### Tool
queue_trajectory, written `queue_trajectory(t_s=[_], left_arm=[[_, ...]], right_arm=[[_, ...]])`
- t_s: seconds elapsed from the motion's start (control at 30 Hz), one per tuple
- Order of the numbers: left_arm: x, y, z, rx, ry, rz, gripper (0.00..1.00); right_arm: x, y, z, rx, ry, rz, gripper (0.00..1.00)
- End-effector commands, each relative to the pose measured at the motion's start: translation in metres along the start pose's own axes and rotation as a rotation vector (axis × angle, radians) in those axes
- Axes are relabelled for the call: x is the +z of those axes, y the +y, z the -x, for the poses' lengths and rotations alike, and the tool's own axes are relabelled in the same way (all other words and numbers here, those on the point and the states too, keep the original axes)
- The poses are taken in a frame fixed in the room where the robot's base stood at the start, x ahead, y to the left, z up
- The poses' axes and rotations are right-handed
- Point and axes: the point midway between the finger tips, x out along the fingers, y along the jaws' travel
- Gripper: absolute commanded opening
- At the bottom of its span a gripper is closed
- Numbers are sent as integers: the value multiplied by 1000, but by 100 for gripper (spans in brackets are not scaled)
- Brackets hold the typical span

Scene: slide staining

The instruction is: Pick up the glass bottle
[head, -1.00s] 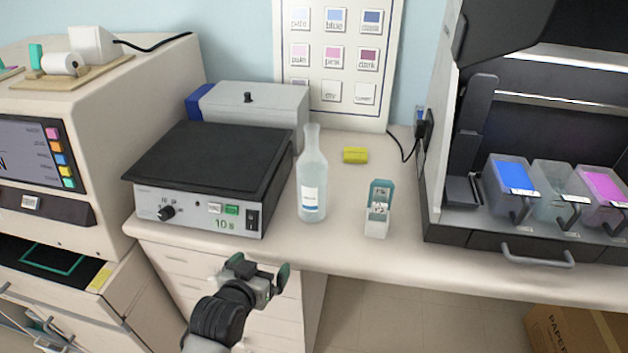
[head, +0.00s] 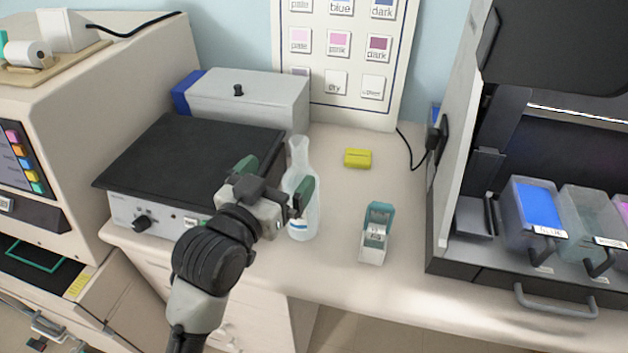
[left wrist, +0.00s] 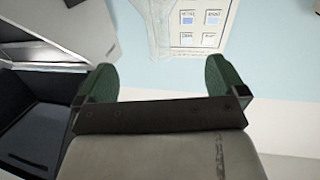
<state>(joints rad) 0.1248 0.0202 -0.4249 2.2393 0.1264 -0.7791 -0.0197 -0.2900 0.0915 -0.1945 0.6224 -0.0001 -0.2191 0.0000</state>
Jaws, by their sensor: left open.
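The glass bottle (head: 299,155) is clear, with a narrow neck and a white and blue label. It stands upright on the bench, its body partly hidden by a finger of my left gripper. My left gripper (head: 275,180) is open beside the bottle, one green fingertip to its left and the other in front of its body. In the left wrist view my open gripper (left wrist: 160,78) has nothing clamped between its green pads. The clear bottle (left wrist: 172,30) shows faintly ahead, between and beyond the fingertips. My right gripper is not in view.
A black-topped hotplate (head: 190,160) stands close on the left. A slide box (head: 375,235) with a teal lid and a yellow block (head: 357,158) lie right of the bottle. A staining unit with coloured tubs (head: 535,210) is farther right.

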Motion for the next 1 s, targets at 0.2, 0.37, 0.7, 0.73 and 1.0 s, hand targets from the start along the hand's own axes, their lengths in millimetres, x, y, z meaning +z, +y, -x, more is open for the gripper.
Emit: queue_trajectory(t_s=[0.2, 0.37, 0.7, 0.73, 1.0], left_arm=[[22, 1, 2, 3, 1, -1, 100], [57, 1, 2, 3, 0, 0, 100], [76, 1, -16, 2, 8, -1, 100], [75, 1, -18, 2, 8, -1, 100], [74, 1, -57, 2, 8, -1, 100]], right_arm=[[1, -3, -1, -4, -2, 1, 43], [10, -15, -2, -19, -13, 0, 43], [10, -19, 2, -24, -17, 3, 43], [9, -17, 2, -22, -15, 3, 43], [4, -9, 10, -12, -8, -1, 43]])
